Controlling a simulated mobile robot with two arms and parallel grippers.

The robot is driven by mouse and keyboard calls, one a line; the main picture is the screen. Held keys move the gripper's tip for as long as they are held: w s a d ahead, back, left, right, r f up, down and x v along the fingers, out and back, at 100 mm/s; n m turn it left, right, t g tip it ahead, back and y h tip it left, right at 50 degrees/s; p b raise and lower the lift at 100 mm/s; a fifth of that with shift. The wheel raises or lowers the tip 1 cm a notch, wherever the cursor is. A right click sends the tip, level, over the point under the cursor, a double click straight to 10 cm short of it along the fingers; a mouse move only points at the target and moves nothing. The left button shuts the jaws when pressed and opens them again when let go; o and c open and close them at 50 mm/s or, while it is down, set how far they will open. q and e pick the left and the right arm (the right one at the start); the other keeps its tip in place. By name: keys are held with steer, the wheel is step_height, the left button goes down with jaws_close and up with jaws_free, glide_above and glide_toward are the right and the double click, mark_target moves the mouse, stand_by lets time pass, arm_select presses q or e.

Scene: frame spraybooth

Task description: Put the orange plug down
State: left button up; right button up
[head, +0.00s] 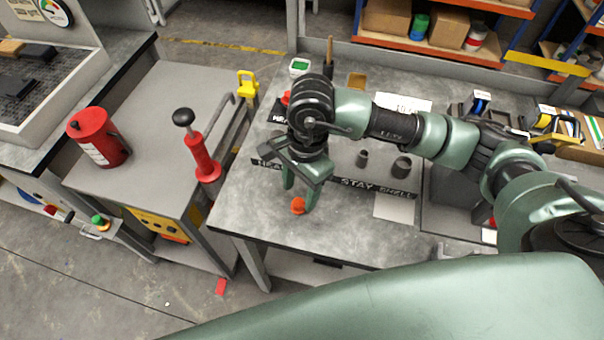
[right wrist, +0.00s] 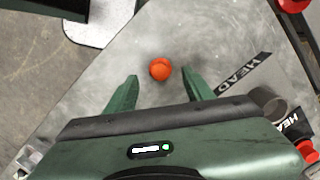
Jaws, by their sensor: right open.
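The orange plug (head: 298,206) stands on the grey bench top (head: 262,213) near its front left part in the head view. My right gripper (head: 298,201) is above the bench with its fingers at the plug. In the right wrist view the plug (right wrist: 160,69) shows on the bench top just beyond the fingertips of the gripper (right wrist: 160,82). The fingers are spread apart, with a clear gap between each finger and the plug. My left gripper is not in view.
A label strip reading STAY SHELL (head: 376,190) lies behind the gripper, with dark cylinders (head: 402,167) beyond it. A white sheet (head: 394,206) lies to the right. A side table (head: 150,170) with a red canister (head: 98,138) and red pump (head: 203,158) stands left. The bench's front area is clear.

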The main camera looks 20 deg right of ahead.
step_height(320, 180, up, 7)
steer(key=b, duration=0.1)
steer(key=shift+w+d+b, duration=0.2)
steer(key=shift+d+b, duration=0.1)
steer(key=shift+d, duration=0.1)
steer(key=shift+r, duration=0.1)
